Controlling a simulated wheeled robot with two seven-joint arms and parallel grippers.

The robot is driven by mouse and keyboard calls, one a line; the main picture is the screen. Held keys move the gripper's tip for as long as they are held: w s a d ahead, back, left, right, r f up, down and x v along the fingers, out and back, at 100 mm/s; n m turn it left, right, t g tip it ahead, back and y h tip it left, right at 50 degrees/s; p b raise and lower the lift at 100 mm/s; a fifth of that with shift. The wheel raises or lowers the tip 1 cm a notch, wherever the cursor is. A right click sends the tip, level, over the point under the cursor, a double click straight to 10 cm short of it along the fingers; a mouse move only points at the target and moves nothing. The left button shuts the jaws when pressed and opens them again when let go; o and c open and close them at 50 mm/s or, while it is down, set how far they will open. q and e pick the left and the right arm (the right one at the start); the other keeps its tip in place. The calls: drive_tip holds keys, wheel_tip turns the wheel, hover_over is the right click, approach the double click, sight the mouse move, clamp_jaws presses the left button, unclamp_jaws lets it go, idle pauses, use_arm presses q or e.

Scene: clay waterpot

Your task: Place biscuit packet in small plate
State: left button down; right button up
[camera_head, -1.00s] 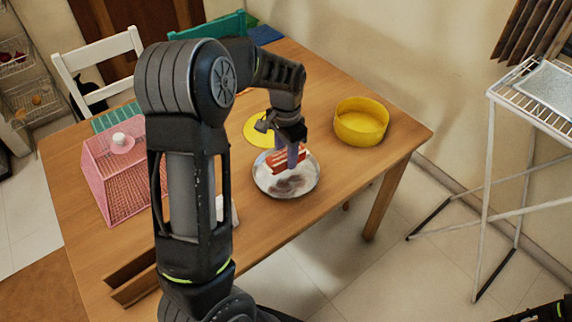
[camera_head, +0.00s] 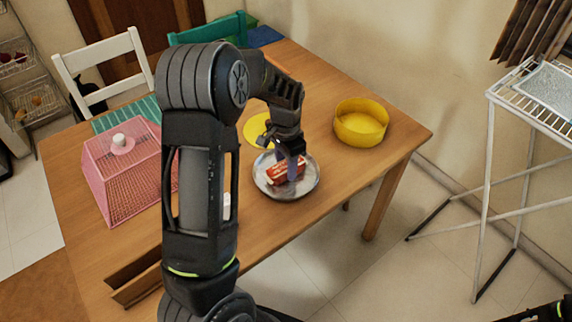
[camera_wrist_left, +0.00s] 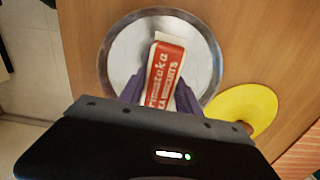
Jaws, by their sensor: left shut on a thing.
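The biscuit packet (camera_head: 284,172) is red with white lettering. It also shows in the left wrist view (camera_wrist_left: 165,72), between the fingers. The small plate (camera_head: 306,189) is a round, shiny metal plate near the table's front edge; its rim also shows in the left wrist view (camera_wrist_left: 209,52). My left gripper (camera_head: 290,168) is shut on the packet, right over the plate. The packet is within the plate's outline and looks low, at or just above its surface; I cannot tell if it touches. Part of the packet is hidden by the fingers. My right gripper is not in view.
A yellow round container (camera_head: 361,124) stands right of the plate. A flat yellow disc (camera_head: 254,130) lies behind the plate. A pink mesh cover (camera_head: 115,175) and a wooden tray (camera_head: 135,280) are on the left. A white rack (camera_head: 490,180) stands right of the table (camera_head: 330,215).

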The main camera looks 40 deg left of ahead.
use_arm(q)
drive_tip(key=shift+f, duration=0.25)
drive_tip(key=c, duration=0.9)
unclamp_jaws()
drive_tip(key=shift+r, duration=0.1)
drive_tip(key=shift+o, duration=0.2)
wheel_tip(320, 180, up, 12)
drive_tip(key=shift+r, duration=0.2)
